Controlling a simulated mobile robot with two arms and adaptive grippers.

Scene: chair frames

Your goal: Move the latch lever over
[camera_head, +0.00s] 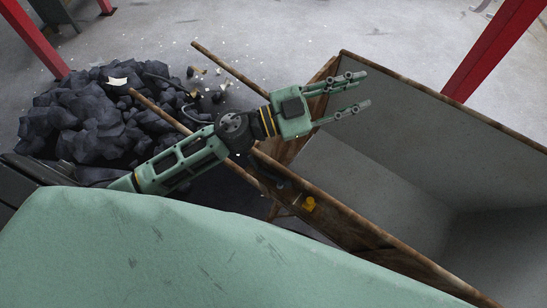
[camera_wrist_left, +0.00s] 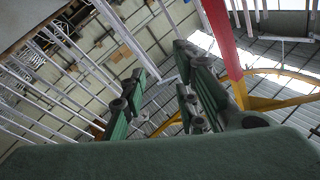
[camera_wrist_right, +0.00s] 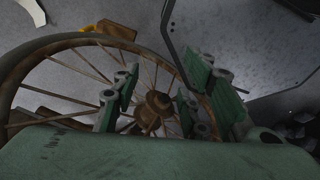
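A small yellow-orange part (camera_head: 309,204), perhaps the latch lever, sits on the rusty front edge of a cart (camera_head: 365,232) in the head view; its shape is too small to be sure. My left gripper (camera_head: 358,90) is open and empty, stretched over the cart's grey interior, above and right of that part. In the left wrist view its fingers (camera_wrist_left: 158,80) are apart with only roof and beams behind. My right gripper (camera_wrist_right: 163,85) is open in front of a rusty spoked wheel (camera_wrist_right: 152,108). It is not seen in the head view.
Two wooden shafts (camera_head: 228,68) reach out from the cart. A heap of black coal (camera_head: 88,118) lies at the left. Red posts (camera_head: 495,50) stand behind. An orange piece (camera_wrist_right: 116,30) shows beyond the wheel rim in the right wrist view. The concrete floor behind is mostly clear.

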